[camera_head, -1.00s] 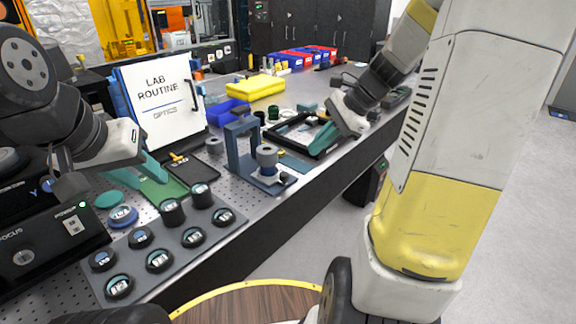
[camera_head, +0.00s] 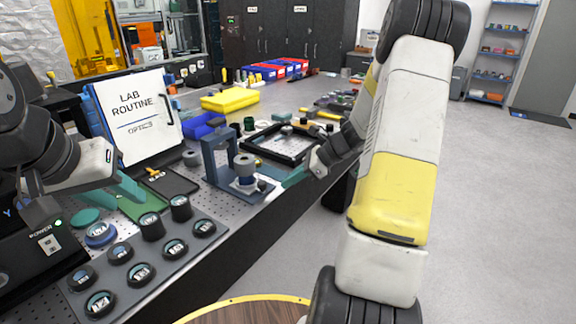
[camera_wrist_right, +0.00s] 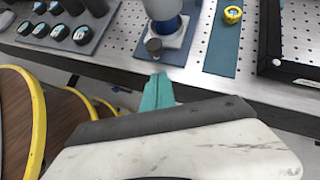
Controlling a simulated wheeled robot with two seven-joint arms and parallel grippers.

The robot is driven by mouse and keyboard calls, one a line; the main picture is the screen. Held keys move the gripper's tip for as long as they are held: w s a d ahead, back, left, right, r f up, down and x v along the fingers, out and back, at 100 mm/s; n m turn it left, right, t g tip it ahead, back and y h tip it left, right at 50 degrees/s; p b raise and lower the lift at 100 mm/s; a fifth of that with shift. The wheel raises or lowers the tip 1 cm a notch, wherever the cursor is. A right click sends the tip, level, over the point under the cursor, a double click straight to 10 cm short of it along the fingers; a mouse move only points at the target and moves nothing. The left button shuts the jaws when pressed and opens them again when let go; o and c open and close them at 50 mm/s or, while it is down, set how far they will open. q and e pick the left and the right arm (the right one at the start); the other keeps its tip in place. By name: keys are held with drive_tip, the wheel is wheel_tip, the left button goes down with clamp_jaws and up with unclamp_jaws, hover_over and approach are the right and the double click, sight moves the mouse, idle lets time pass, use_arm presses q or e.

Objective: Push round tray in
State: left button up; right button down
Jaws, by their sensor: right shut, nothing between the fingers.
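The interferometer is a blue-grey upright frame (camera_head: 213,150) on a flat base near the table's front edge. A grey cylinder (camera_head: 244,166) stands at its front on a pale mount. In the right wrist view the cylinder (camera_wrist_right: 163,8) sits above a white plate (camera_wrist_right: 177,40), with a dark round knob (camera_wrist_right: 153,46) at the plate's front. I cannot clearly make out a round tray's outline. My right gripper (camera_head: 291,179) has its teal fingers shut and empty, just in front of the knob and apart from it in the wrist view (camera_wrist_right: 158,88). My left gripper (camera_head: 125,188) hovers by a green mat, its finger gap unclear.
A rack of dark round lens holders (camera_head: 140,272) lies at front left. A black square frame (camera_head: 283,146) lies right of the instrument. A teal strip (camera_wrist_right: 222,45) with a yellow ring lies between them.

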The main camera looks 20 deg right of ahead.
sight(248, 168)
drive_tip(key=shift+w+a, duration=0.3)
drive_tip(key=shift+a, duration=0.3)
drive_tip(key=shift+w+a, duration=0.25)
drive_tip(key=shift+a, duration=0.4)
drive_tip(key=shift+w+a, duration=0.3)
drive_tip(key=shift+a, duration=0.3)
drive_tip(key=w+a, duration=0.2)
drive_tip(key=w, duration=0.1)
drive_tip(key=w+a, duration=0.2)
drive_tip(key=w, duration=0.1)
drive_tip(key=w+a, duration=0.3)
drive_tip(key=shift+a, duration=0.1)
